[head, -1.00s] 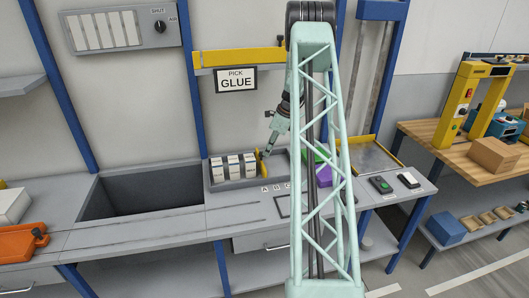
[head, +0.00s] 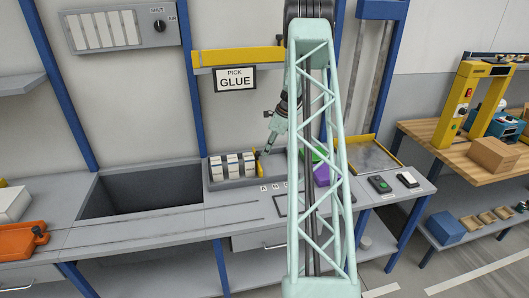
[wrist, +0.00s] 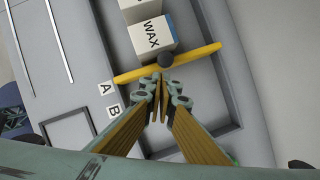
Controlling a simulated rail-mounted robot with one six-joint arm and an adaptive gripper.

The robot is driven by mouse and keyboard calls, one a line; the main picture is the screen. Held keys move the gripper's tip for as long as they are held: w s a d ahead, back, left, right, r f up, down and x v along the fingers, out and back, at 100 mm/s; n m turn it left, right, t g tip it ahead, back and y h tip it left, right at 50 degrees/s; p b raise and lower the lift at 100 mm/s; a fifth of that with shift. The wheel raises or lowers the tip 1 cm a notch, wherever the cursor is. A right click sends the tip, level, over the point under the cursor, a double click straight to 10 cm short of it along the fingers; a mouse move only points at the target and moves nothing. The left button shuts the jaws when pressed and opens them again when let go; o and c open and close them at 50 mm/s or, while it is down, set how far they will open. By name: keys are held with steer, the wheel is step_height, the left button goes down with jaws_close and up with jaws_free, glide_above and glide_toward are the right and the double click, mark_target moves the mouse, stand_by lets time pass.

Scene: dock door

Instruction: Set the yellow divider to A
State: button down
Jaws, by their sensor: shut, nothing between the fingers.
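The yellow divider (wrist: 196,53) lies across the grey tray (wrist: 215,100) in the wrist view, with a dark round knob (wrist: 165,60) at its middle. Its left end is beside the A label (wrist: 106,87); the B label (wrist: 113,111) is farther from it. In the head view the divider (head: 258,164) stands at the right of the white boxes, close to the last one. My gripper (wrist: 163,82) is shut and empty, its tips right by the knob on the side away from the boxes. Whether they touch is unclear. My gripper (head: 266,151) also shows in the head view.
A white box marked WAX (wrist: 151,34) stands close behind the divider. Green (head: 313,153) and purple (head: 322,175) items sit to the right, partly behind my arm. An open dark bin (head: 145,191) is at the left. The tray between divider and green item looks clear.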

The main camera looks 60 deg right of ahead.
steer(key=s+v, duration=0.1)
steer(key=v, duration=1)
steer(key=shift+s+d+f, duration=0.3)
steer(key=shift+s+d, duration=0.05)
stand_by(0.4)
